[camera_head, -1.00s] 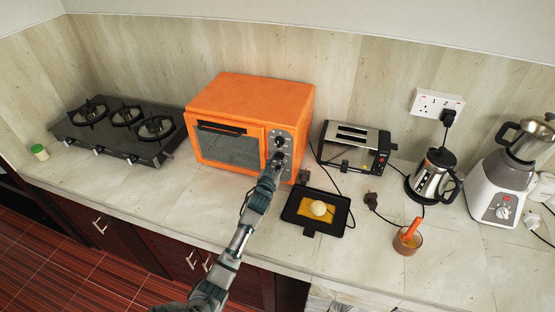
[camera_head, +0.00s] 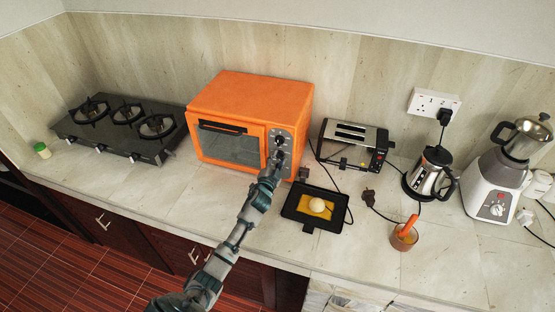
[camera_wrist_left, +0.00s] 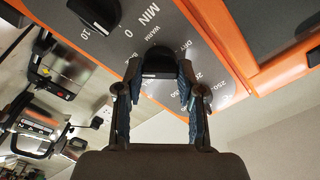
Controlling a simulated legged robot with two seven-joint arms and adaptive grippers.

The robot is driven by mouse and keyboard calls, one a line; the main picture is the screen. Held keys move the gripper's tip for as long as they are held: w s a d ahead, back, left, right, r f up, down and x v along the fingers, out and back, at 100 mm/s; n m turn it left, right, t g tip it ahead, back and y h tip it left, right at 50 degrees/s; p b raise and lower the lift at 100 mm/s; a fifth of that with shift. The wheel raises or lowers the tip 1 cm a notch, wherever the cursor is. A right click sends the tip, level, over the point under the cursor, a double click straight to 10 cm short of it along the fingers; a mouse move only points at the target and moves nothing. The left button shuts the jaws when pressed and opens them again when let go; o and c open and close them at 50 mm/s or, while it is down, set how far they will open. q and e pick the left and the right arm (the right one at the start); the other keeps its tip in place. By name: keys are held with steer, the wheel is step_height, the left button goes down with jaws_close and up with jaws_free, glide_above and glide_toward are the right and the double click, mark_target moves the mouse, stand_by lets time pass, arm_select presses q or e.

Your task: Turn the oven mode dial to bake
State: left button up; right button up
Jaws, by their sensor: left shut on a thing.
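The orange oven (camera_head: 225,92) stands on the counter, its control panel at the right of its front. My left gripper (camera_head: 273,166) is at the lower part of this panel and hides part of it. In the left wrist view, my left gripper (camera_wrist_left: 160,92) is shut on a black dial (camera_wrist_left: 158,65), one finger on each side. Near this dial I read "WARM", "DRY" and numbers such as 250. Another black dial (camera_wrist_left: 97,12) sits beside it, near "MIN", 0 and 10. My right gripper is not in view.
A baking tray (camera_head: 297,219) with food lies right of my arm. A toaster (camera_head: 350,139), a kettle (camera_head: 428,174), an orange-handled cup (camera_head: 404,238) and a blender (camera_head: 497,190) stand further right. A gas hob (camera_head: 110,140) is at the left.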

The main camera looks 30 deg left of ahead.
arm_select(q)
steer(key=shift+s+f+m, duration=0.1)
steer(key=shift+f+m, duration=0.3)
steer(key=shift+f, duration=0.1)
steer(key=o, duration=1.1)
steer(key=shift+o, duration=0.2)
steer(key=shift+r, duration=0.2)
steer(key=v, duration=1.2)
